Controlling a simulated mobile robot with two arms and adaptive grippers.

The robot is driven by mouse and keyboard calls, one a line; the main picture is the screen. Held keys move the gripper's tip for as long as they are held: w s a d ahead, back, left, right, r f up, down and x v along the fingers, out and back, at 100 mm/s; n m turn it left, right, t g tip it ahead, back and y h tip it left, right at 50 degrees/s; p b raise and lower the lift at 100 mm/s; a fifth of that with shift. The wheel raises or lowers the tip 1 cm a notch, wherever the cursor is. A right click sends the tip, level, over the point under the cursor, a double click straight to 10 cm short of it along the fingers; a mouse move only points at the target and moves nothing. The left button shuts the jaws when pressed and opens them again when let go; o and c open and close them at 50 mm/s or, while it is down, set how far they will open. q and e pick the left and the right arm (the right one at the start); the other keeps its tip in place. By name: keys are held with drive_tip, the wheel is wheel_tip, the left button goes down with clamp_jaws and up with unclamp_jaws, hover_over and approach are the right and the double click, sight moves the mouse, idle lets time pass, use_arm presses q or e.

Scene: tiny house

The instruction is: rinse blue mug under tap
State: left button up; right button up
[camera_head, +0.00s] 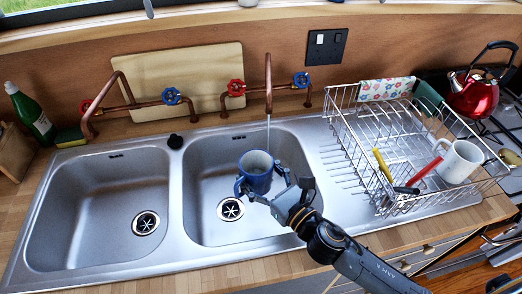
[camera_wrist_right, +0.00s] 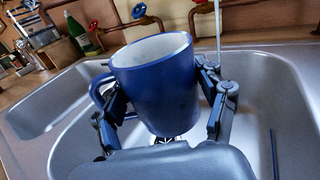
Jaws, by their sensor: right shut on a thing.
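The blue mug (camera_head: 256,172) is held roughly upright over the right sink basin (camera_head: 205,160), its pale inside facing up. My right gripper (camera_head: 264,188) is shut on the mug, with a finger on either side of its body. In the right wrist view the mug (camera_wrist_right: 155,90) fills the middle, its handle at the left. The right copper tap (camera_head: 268,85) runs a thin stream of water (camera_head: 268,128) down near the mug's far rim. In the wrist view the stream (camera_wrist_right: 218,32) shows right of the rim; I cannot tell whether it enters the mug. My left gripper is not in view.
A wire dish rack (camera_head: 345,150) stands right of the basin, holding a white mug (camera_head: 459,161) and utensils. The left basin (camera_head: 75,215) is empty. A green bottle (camera_head: 32,118) stands far left, and a red kettle (camera_head: 474,96) far right. A cutting board (camera_head: 190,72) leans behind the taps.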

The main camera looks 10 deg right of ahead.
sight(255, 177)
drive_tip(key=s+r+p, duration=0.1)
drive_tip(key=s+a+r+p, duration=0.1)
drive_tip(key=s+r, duration=0.1)
drive_tip(key=shift+s+a+r+p, duration=0.15)
drive_tip(key=shift+s+p, duration=0.05)
drive_tip(key=shift+p, duration=0.2)
drive_tip(key=shift+s+a+r+p, duration=0.25)
drive_tip(key=shift+s+r+p, duration=0.15)
drive_tip(key=shift+s, duration=0.25)
drive_tip(key=shift+d, duration=0.1)
